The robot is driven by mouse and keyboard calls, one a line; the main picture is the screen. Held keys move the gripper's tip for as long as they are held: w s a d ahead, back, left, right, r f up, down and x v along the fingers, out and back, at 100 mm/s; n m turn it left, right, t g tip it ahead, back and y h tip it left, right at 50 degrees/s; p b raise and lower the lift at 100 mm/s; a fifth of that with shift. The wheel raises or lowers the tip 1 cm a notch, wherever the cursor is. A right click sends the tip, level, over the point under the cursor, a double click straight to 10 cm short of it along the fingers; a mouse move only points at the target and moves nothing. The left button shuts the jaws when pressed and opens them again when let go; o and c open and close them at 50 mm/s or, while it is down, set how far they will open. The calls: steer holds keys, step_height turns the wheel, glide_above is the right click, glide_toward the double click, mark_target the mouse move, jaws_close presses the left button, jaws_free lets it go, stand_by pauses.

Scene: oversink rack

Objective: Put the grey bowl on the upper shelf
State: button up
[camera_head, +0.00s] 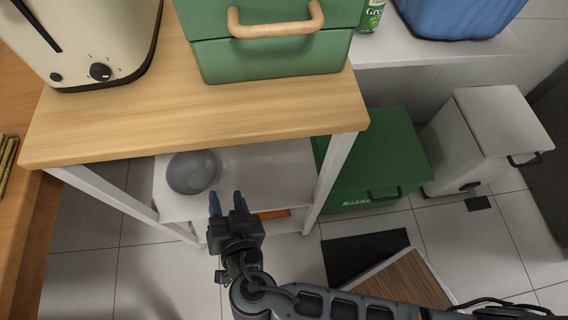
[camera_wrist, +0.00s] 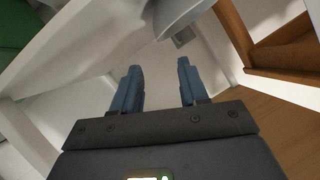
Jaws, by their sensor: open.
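The grey bowl (camera_head: 192,172) sits on the white lower shelf (camera_head: 265,172) of the wooden-topped rack, near the shelf's left end. My gripper (camera_head: 227,203) is at the front edge of that shelf, to the right of the bowl and apart from it. In the wrist view my gripper (camera_wrist: 160,75) has its two blue fingers spread with nothing between them. Part of the bowl (camera_wrist: 180,14) shows beyond the fingertips at the top of that view. The wooden upper surface (camera_head: 200,110) lies above the bowl.
A cream toaster (camera_head: 85,45) and a green bread box (camera_head: 270,50) stand on the wooden top. White rack legs (camera_head: 330,182) flank the shelf opening. A green bin (camera_head: 375,155) and a white bin (camera_head: 485,140) stand on the floor at the right.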

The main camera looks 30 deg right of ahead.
steer(key=s+d+f+n+g+y, duration=0.2)
steer(key=s+d+n+y, duration=0.15)
steer(key=s+d, duration=0.9)
steer(key=s+d+r+n+t, duration=0.1)
steer(key=s+d+r, duration=0.2)
steer(key=r, duration=0.4)
steer(key=s+d+r+n+t+h, duration=0.1)
steer(key=s+d+r, duration=0.2)
steer(key=s+r, duration=0.2)
steer(key=s+d+r+n+t+h, duration=0.1)
steer(key=s+d+r, duration=0.2)
steer(key=r, duration=0.6)
steer(key=shift+s+d+t, duration=0.3)
steer(key=shift+s+d, duration=0.05)
steer(key=shift+s, duration=0.1)
steer(key=shift+r, duration=0.1)
